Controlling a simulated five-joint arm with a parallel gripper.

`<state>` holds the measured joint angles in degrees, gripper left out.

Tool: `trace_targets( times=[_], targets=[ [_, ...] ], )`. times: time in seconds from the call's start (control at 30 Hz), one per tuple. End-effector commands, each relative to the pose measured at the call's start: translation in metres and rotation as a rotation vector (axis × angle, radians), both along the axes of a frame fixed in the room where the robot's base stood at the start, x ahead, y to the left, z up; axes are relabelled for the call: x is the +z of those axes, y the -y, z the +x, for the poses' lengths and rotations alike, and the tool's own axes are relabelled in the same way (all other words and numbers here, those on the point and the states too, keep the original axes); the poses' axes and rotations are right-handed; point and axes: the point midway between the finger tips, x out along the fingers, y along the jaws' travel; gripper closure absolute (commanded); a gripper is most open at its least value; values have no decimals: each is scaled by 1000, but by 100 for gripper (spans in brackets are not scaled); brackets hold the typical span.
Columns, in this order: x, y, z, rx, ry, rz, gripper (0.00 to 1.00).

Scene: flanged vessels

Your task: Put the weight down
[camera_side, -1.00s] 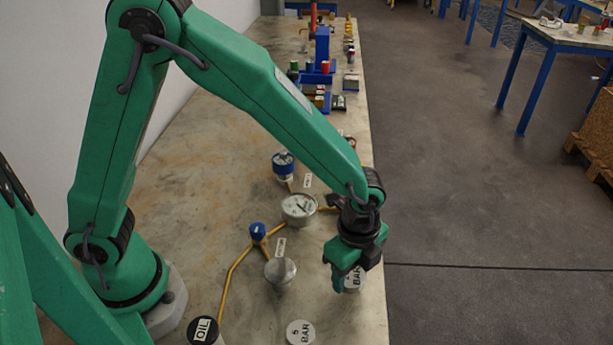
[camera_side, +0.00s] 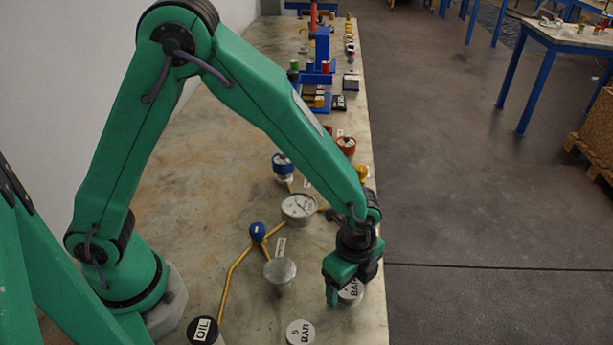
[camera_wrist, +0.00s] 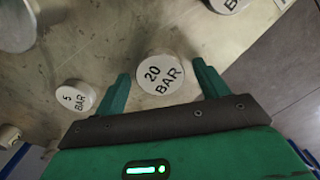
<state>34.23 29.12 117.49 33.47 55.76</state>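The 20 BAR weight (camera_wrist: 160,73) is a pale round disc with black lettering. In the wrist view it lies between the two green fingers of my gripper (camera_wrist: 163,72), with a narrow gap on each side. In the side view my gripper (camera_side: 346,292) is low near the right edge of the table, and the weight (camera_side: 351,291) shows partly beside the near finger. The gripper is open around the weight. The underside of the weight is hidden, so its contact with whatever is below is not visible.
A 5 BAR weight (camera_side: 300,332) and a black OIL cap (camera_side: 203,331) stand at the front. A plain silver disc (camera_side: 280,270), a blue knob (camera_side: 257,231) and a gauge (camera_side: 299,208) stand left of my gripper. Another lettered disc (camera_wrist: 229,4) is at the wrist view's top.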

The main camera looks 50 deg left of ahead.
Motion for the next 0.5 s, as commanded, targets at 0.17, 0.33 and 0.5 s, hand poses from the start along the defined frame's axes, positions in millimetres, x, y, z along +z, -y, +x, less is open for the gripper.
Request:
trace_targets(
  times=[0.17, 0.33, 0.5],
  targets=[
    [0, 0, 0, 0, 0, 0, 27],
    [2, 0, 0, 0, 1, -1, 27],
    [11, 0, 1, 0, 2, -1, 27]
  ],
)
